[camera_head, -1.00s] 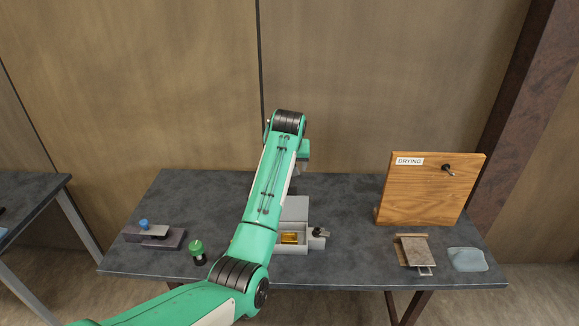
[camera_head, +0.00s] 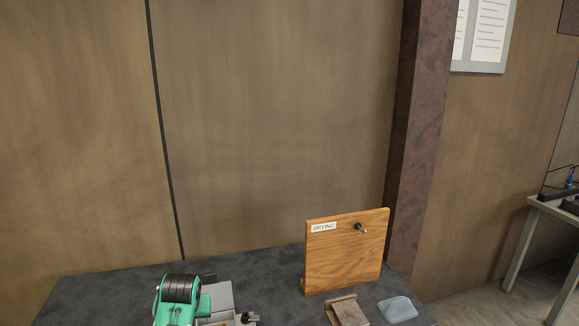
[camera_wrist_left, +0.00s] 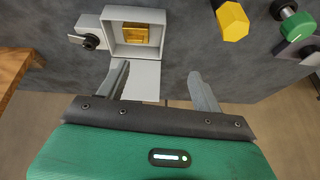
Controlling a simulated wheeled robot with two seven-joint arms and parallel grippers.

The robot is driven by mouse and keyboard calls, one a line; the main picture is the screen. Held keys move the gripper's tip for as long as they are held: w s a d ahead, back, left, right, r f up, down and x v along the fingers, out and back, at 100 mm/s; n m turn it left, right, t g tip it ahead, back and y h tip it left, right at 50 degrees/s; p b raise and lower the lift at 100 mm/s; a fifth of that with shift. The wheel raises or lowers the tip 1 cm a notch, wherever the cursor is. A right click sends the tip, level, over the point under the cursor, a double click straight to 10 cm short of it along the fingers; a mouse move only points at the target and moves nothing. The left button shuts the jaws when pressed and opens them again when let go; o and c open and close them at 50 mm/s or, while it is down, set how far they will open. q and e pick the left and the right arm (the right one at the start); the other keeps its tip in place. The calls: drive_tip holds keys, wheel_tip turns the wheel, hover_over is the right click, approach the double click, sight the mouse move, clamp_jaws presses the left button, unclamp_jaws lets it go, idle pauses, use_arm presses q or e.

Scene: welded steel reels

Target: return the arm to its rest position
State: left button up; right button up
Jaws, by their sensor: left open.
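My left arm (camera_head: 178,294) shows at the bottom of the head view as a green joint with black rings, in front of the dark table (camera_head: 110,288). Its fingers cannot be made out there. A gold block (camera_wrist_left: 138,35) lies in the box. My right gripper is not in view.
A wooden board (camera_head: 347,262) marked DRYING, with a peg, stands on the table's right. A brown block (camera_head: 348,311) and pale blue cloth (camera_head: 397,309) lie before it. The wrist view shows a yellow hexagonal piece (camera_wrist_left: 232,20) and green knob (camera_wrist_left: 297,26).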

use_arm(q)
drive_tip(key=s+f+m, duration=0.1)
drive_tip(key=s+f, duration=0.3)
drive_tip(key=s, duration=0.7)
drive_tip(key=s+f+m, duration=0.1)
drive_tip(key=s+f, duration=0.4)
drive_tip(key=s, duration=0.5)
drive_tip(key=s+d+r+m+g+h, duration=0.1)
drive_tip(key=s+d, duration=0.1)
drive_tip(key=s, duration=0.7)
drive_tip(key=s+d+r+m+h, duration=0.1)
drive_tip(key=s+d+r, duration=0.1)
drive_tip(key=s, duration=0.8)
wheel_tip(320, 180, down, 31)
drive_tip(key=g, duration=0.2)
drive_tip(key=s+a+f, duration=0.1)
drive_tip(key=s+f, duration=0.8)
drive_tip(key=f, duration=0.1)
drive_tip(key=s+a+f, duration=0.2)
drive_tip(key=s+f, duration=0.8)
drive_tip(key=shift+s+a+m+g, duration=0.25)
drive_tip(key=shift+a+m+g, duration=0.05)
drive_tip(key=shift+g, duration=0.1)
